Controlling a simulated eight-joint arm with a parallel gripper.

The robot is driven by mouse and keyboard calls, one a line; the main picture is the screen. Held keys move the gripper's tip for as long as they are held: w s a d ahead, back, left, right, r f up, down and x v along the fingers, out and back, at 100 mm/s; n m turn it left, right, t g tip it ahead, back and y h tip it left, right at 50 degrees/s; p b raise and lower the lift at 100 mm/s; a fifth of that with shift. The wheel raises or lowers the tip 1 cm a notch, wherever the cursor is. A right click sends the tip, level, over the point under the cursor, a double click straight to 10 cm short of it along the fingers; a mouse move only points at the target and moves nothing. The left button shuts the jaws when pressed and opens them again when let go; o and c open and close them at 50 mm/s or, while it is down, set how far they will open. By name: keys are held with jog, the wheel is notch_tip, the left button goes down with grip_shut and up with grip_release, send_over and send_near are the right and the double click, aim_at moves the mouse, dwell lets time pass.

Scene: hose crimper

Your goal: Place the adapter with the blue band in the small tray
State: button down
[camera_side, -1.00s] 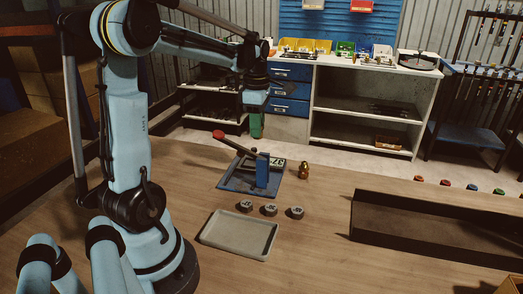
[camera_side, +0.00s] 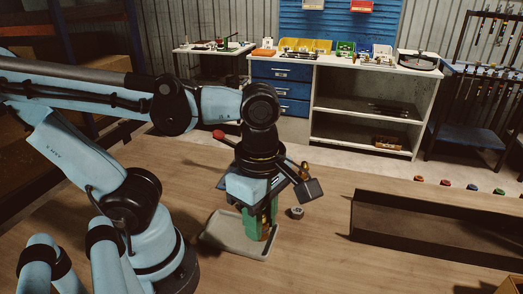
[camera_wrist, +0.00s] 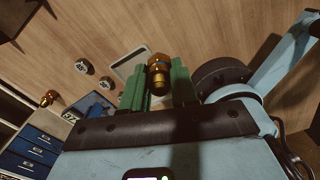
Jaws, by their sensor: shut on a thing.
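My gripper (camera_side: 260,223) has green fingers, which show as two posts in the wrist view (camera_wrist: 160,85). It is shut on a brass adapter (camera_wrist: 158,72) with a hex end; a small bluish ring shows faintly on it. In the side view the adapter's brass end (camera_side: 266,233) shows between the fingertips. The small tray (camera_side: 222,233) is a shallow grey-beige tray on the table; my gripper is over its right part and hides some of it. I cannot tell whether the adapter touches the tray. The tray partly shows in the wrist view (camera_wrist: 122,70).
Another brass adapter (camera_side: 304,171) stands behind my gripper. Grey round dies (camera_side: 297,212) lie beside the tray. The blue press with its red-knobbed lever (camera_side: 219,134) is mostly hidden behind my gripper. A long dark open trough (camera_side: 430,232) lies on the right.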

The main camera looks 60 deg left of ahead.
jog(key=s+d+f, duration=0.1)
jog(key=s, duration=0.2)
send_near(240, 234)
jog(key=shift+m, duration=0.3)
jog(key=w+d+f, duration=0.1)
jog(key=w+d, duration=0.1)
jog(key=d, duration=0.1)
jog(key=shift+w+f, duration=0.15)
jog(key=shift+f, duration=2.2)
jog(key=shift+f, duration=0.1)
jog(key=c, duration=0.9)
grip_release()
jog(key=shift+o, duration=0.2)
